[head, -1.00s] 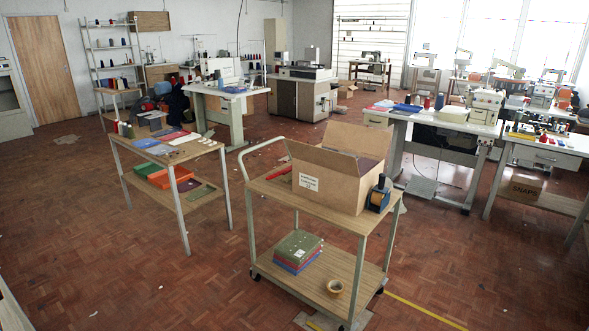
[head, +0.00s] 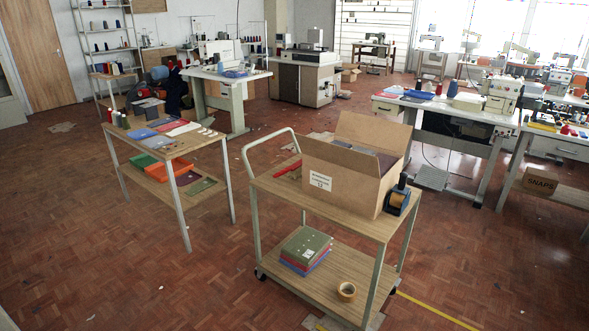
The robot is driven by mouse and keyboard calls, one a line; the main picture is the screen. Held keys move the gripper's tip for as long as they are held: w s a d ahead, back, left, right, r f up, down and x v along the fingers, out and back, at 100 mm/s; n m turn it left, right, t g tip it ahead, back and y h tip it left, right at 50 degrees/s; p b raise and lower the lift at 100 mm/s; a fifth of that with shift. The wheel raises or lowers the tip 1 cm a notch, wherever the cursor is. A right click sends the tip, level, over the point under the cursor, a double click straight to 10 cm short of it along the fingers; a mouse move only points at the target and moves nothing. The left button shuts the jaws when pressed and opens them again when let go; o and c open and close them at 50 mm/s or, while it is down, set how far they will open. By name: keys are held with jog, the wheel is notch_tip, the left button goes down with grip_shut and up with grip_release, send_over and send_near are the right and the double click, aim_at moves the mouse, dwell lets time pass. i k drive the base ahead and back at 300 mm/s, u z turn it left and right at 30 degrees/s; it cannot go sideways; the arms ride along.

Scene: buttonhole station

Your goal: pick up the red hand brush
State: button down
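A slim red object (head: 289,169), which looks like the red hand brush, lies on the top shelf of the wheeled trolley (head: 262,183). It is at the left end, close beside the open cardboard box (head: 342,181). The box may hide part of it, and its bristles are too small to make out. My gripper is not in view.
A black and orange tape dispenser (head: 397,200) stands right of the box. The trolley's lower shelf holds stacked folders (head: 306,247) and a tape roll (head: 347,291). A worktable (head: 116,136) stands to the left. Parquet floor (head: 140,270) is open in the left foreground.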

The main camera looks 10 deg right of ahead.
aim_at(297, 167)
jog(key=z, duration=0.75)
jog(key=i, duration=1)
jog(key=z, duration=1.4)
jog(key=k, duration=0.1)
jog(key=u, duration=3.3)
